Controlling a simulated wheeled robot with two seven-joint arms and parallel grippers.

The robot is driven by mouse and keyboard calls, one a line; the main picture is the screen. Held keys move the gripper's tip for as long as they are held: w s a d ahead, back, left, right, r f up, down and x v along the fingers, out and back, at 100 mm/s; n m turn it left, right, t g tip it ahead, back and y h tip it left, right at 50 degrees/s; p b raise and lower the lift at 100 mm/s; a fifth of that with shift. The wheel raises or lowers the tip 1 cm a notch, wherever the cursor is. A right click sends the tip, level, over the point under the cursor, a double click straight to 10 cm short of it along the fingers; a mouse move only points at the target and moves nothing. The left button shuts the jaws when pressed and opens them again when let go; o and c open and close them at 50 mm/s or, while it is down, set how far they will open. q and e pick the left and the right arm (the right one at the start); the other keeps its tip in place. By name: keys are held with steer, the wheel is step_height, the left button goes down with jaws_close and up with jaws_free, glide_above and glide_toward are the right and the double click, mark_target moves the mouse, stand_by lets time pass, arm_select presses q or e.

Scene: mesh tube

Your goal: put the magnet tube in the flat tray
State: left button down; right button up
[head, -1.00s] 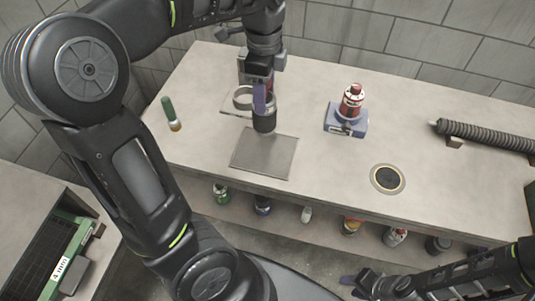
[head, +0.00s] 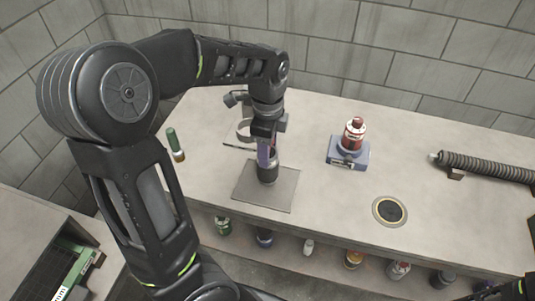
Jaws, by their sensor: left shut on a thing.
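My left gripper (head: 264,150) points down with its purple finger showing, and it is shut on a dark cylinder, which I take for the magnet tube (head: 268,174). The tube is upright, its upper part hidden by the gripper. Its lower end appears over the back middle of the flat tray (head: 258,199), a thin grey square plate on the bench. I cannot tell whether the tube touches the tray. My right gripper (head: 487,289) shows only in part at the bottom right corner, its fingers unclear.
A red bottle (head: 354,133) stands on a blue-grey base (head: 347,153) right of the tray. A ring-shaped stand (head: 244,129) is just behind my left gripper. A green-topped vial (head: 174,143), a round dark disc (head: 389,211) and a ribbed hose (head: 490,166) are farther off.

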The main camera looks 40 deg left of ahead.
arm_select(q)
steer(key=shift+f, duration=1.25)
steer(key=shift+f, duration=0.1)
steer(key=shift+f, duration=0.15)
steer(key=c, duration=0.6)
jaws_free()
step_height(320, 180, up, 13)
steer(key=shift+f+b, duration=0.2)
steer(key=shift+b, duration=0.25)
